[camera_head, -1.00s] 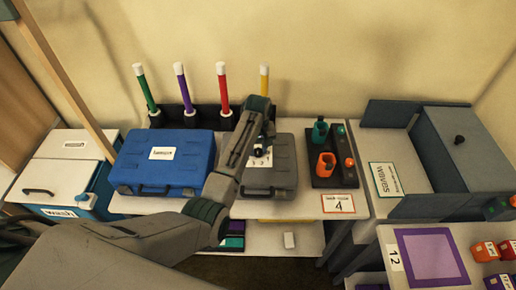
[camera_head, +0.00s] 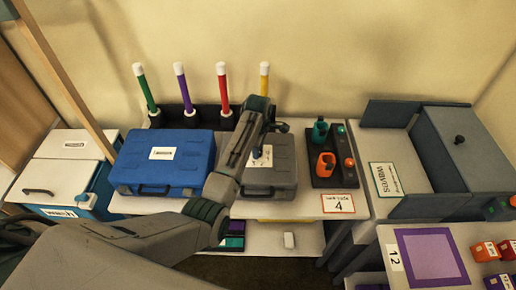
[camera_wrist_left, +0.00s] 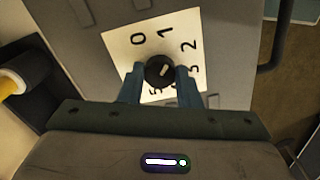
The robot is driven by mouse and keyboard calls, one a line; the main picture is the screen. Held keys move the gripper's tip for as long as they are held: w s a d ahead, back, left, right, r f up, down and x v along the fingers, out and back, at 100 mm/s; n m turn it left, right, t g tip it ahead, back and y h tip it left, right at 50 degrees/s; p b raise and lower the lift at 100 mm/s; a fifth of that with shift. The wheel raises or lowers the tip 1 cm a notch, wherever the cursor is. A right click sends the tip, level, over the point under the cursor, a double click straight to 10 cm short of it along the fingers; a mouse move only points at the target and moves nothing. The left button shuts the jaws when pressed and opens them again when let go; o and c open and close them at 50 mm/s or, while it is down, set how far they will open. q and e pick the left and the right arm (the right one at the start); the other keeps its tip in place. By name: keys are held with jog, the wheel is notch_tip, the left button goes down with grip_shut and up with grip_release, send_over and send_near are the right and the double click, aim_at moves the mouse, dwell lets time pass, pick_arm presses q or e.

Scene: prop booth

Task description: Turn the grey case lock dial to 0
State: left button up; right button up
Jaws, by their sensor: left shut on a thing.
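The grey case (camera_head: 270,182) lies flat on the table beside the blue case. On its lid is a white card with digits (camera_wrist_left: 118,50), with a round black lock dial (camera_wrist_left: 160,71) on it. The 0 is up-left of the dial in the left wrist view, the 1 above it and the 2 up-right. A short pale mark on the dial slants up-right, roughly toward the 2. My left gripper (camera_wrist_left: 160,76) is shut on the dial, one finger on each side, covering some digits. My right gripper is not in view.
The blue case (camera_head: 165,165) stands left of the grey case. Several coloured sticks in a black holder (camera_head: 188,117) stand behind. A dark rack (camera_head: 332,160) with teal and orange items is close on the right. A grey box (camera_head: 462,145) stands farther right.

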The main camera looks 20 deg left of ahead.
pick_arm(q)
jog(key=n, duration=1.2)
jog(key=shift+n, duration=0.3)
dwell(0.4)
jog(key=o, duration=1)
jog(key=shift+c, duration=0.2)
jog(key=shift+r, duration=0.1)
